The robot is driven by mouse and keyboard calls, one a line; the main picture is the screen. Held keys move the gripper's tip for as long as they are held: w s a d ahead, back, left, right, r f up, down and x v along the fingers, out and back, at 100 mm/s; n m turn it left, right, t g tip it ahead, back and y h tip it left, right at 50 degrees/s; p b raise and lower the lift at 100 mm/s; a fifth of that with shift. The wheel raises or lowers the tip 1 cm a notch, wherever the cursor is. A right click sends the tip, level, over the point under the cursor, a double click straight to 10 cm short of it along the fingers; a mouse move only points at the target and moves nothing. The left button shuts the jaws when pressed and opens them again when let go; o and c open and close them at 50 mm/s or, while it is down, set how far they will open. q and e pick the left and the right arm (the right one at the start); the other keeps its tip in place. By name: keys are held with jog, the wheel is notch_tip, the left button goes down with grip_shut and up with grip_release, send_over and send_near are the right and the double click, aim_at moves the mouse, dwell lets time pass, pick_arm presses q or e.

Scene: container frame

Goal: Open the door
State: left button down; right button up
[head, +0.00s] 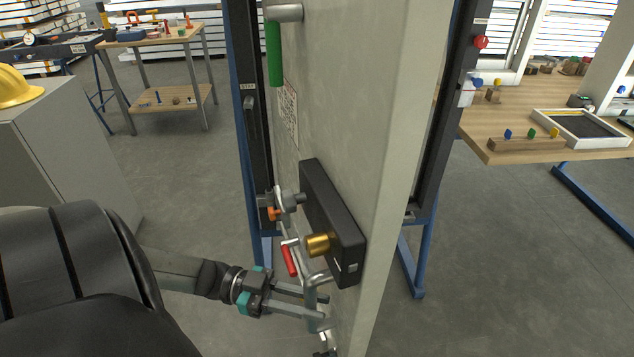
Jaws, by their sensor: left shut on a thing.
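The door (335,90) is a thick pale grey panel. I see it nearly edge-on, standing at an angle to its dark frame (252,110) with its edge towards me. A black lock box (338,225) is on its left face, with a brass cylinder (318,244). Below and beside the box are a grey metal handle (311,290) and a small red-gripped lever (289,261). My left gripper (322,305) comes in from the left and is shut on the grey handle; the exact contact is partly hidden. My right gripper is out of view.
A green-gripped handle (274,52) is high on the door. A grey cabinet (65,140) with a yellow helmet (16,87) stands left. A wooden workbench (490,148) is right of the frame, another table (160,38) far left. Grey floor between is clear.

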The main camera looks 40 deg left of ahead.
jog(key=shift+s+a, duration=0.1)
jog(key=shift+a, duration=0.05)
pick_arm(q)
jog(key=c, duration=0.7)
grip_release()
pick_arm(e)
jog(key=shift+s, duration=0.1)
pick_arm(q)
jog(key=b+v, duration=0.1)
jog(key=v, duration=1.4)
jog(key=shift+s+a, duration=0.1)
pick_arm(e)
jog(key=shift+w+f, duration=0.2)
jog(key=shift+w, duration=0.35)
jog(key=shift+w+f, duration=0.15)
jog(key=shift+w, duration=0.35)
